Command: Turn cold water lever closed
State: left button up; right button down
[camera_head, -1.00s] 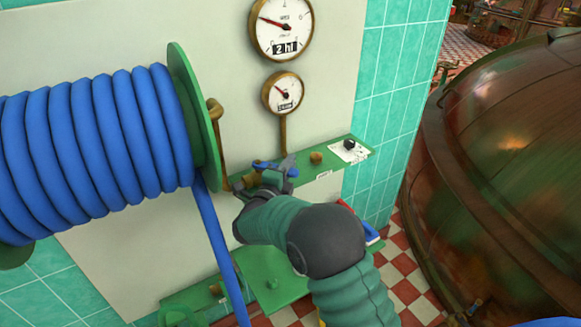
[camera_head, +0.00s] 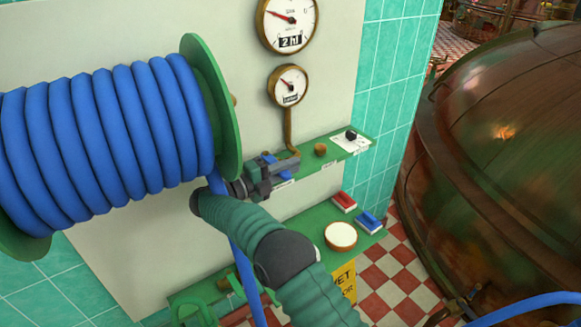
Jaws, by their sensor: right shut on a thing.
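The cold water lever (camera_head: 285,181) is blue and sits at the green shelf under the gauges; only small blue parts show around my gripper. My right gripper (camera_head: 279,168) is shut on the lever at the left part of this shelf. Its fingers hide most of the lever and its valve, so the lever's exact angle is hard to tell. My right arm reaches up from the bottom of the view. My left gripper is not in view.
A reel of blue hose (camera_head: 105,140) is close at the left; its loose hose hangs behind my right forearm. Two gauges (camera_head: 288,85) are above. A lower green shelf (camera_head: 310,222) holds a red brush (camera_head: 343,202), blue brush (camera_head: 370,221) and round tin (camera_head: 340,236). A copper kettle (camera_head: 500,150) stands right.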

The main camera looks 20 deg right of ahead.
jog(key=shift+f, duration=0.15)
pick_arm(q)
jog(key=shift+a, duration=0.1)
pick_arm(e)
jog(key=c, duration=1.4)
grip_release()
jog(key=shift+a, duration=0.1)
jog(key=shift+c, duration=0.2)
